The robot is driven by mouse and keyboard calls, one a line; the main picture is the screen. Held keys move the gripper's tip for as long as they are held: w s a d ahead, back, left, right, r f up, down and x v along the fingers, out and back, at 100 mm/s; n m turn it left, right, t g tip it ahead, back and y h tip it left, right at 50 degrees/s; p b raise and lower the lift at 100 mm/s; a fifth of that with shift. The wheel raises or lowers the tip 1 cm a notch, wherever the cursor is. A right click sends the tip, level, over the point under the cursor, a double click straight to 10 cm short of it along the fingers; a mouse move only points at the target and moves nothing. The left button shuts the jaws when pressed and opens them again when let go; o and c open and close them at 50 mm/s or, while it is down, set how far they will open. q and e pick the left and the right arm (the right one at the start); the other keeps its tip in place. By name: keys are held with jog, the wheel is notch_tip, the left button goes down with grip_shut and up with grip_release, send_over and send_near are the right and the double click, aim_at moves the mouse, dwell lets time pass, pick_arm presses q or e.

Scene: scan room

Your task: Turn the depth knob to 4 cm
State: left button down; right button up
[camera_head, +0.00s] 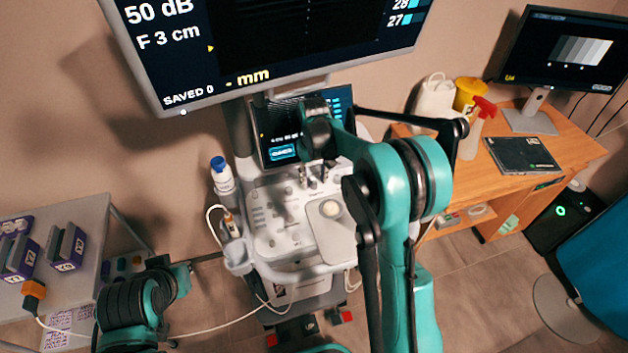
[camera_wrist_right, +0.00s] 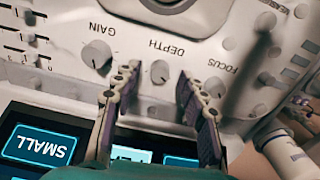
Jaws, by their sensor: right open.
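The depth knob (camera_wrist_right: 160,72) is a small grey knob beside the upside-down DEPTH label on the light console panel (camera_wrist_right: 60,75). My right gripper (camera_wrist_right: 155,82) is open, with one fingertip on either side of the depth knob; I cannot tell whether they touch it. The gain knob (camera_wrist_right: 97,53) is to the left and the focus knob (camera_wrist_right: 215,87) to the right. In the head view the right gripper (camera_head: 316,174) points down at the console (camera_head: 265,215). My left gripper (camera_head: 181,275) is low at the left, its fingers unclear.
A touchscreen (camera_head: 280,130) stands close behind the right gripper. A white bottle (camera_head: 222,178) is at the console's left. A wooden desk (camera_head: 555,145) stands right, a grey cart (camera_head: 90,225) left.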

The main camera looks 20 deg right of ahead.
aim_at(314, 184)
notch_tip(314, 184, up, 6)
jog(key=shift+r, duration=0.2)
pick_arm(q)
jog(key=shift+s, duration=0.15)
pick_arm(e)
jog(key=shift+s, duration=0.15)
